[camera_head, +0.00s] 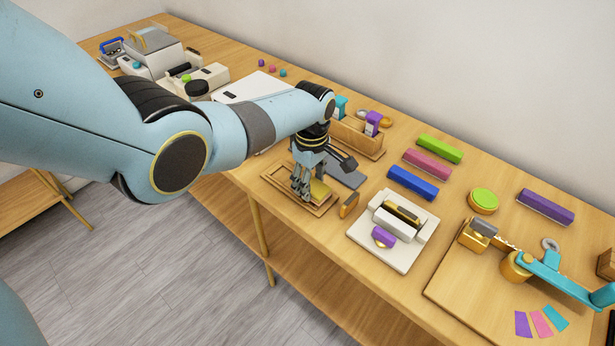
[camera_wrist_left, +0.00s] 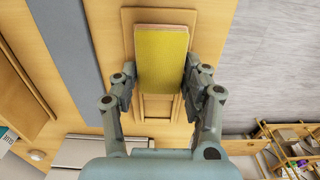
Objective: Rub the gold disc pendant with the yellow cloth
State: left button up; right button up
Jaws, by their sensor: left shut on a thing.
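The yellow cloth (camera_wrist_left: 162,60) looks like a flat, thick yellow pad between the two fingers of my left gripper (camera_wrist_left: 161,88) in the left wrist view. In the head view my left gripper (camera_head: 306,194) points down over a shallow wooden tray (camera_head: 277,183), shut on the cloth (camera_head: 321,193), which shows beside the fingers. I cannot tell whether the cloth touches the tray. A small gold round piece (camera_head: 383,244) shows by a purple block on a white board; I cannot tell whether it is the gold disc pendant. My right gripper is not in view.
The white board (camera_head: 363,236) stands right of the tray, with a small orange-brown piece (camera_head: 349,205) between them. A grey mat (camera_head: 344,172) and a wooden holder (camera_head: 362,142) lie behind. Green, pink and blue bars (camera_head: 412,183) lie further right. The table's front edge is close.

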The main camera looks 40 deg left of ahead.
pick_arm(q)
jog(key=shift+s+d, duration=0.1)
jog(key=shift+d, duration=0.05)
jog(key=shift+d, duration=0.3)
jog(key=shift+a, duration=0.4)
jog(key=shift+a, duration=0.5)
jog(key=shift+a, duration=0.1)
jog(key=shift+a, duration=0.3)
jog(key=shift+d, duration=0.1)
